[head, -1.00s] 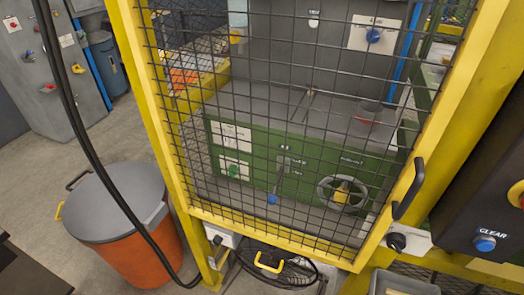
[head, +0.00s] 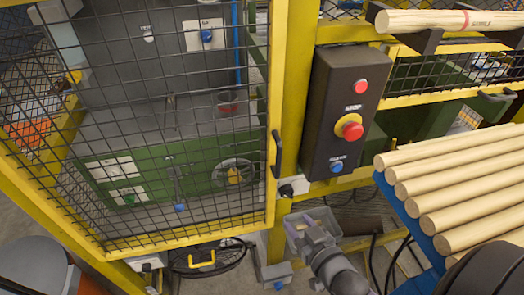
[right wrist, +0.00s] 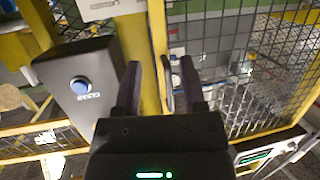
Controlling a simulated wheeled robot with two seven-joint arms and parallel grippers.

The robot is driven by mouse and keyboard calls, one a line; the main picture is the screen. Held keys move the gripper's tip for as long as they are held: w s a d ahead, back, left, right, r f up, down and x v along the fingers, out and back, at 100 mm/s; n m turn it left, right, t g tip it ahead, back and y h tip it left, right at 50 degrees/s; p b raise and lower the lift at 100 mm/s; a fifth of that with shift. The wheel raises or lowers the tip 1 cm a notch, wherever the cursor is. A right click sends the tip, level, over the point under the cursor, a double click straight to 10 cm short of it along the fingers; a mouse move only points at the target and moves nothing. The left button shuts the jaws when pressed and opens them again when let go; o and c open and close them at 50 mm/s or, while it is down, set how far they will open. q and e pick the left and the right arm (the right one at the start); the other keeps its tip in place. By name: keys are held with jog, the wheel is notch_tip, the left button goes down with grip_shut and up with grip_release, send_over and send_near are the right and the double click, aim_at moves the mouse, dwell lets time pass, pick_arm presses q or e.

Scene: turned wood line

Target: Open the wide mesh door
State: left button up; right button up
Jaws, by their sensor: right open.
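The wide mesh door (head: 271,60) fills the left of the head view, black wire in a yellow frame. It looks shut against the yellow post. Its black upright handle (head: 277,155) is on the door's right edge, with nothing on it. My right gripper (head: 324,257) is low in the head view, below and right of the handle; its fingertips are hard to make out there. In the right wrist view its two dark fingers (right wrist: 160,64) are spread and empty. The handle (right wrist: 168,85) shows between them, seemingly beyond the tips. My left gripper is not in view.
A black control box (head: 343,110) with a red stop button stands right of the door. A grey bin (head: 292,236) is below it. Wooden rods (head: 455,190) lie on a blue rack at right. A grey-lidded bin (head: 35,262) stands lower left.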

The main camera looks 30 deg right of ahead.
aim_at(280, 164)
notch_tip(280, 164, up, 10)
jog(key=w+t, duration=0.1)
jog(key=t, duration=0.2)
jog(key=w, duration=1)
jog(key=shift+d+r, duration=0.1)
grip_shut()
dwell(0.4)
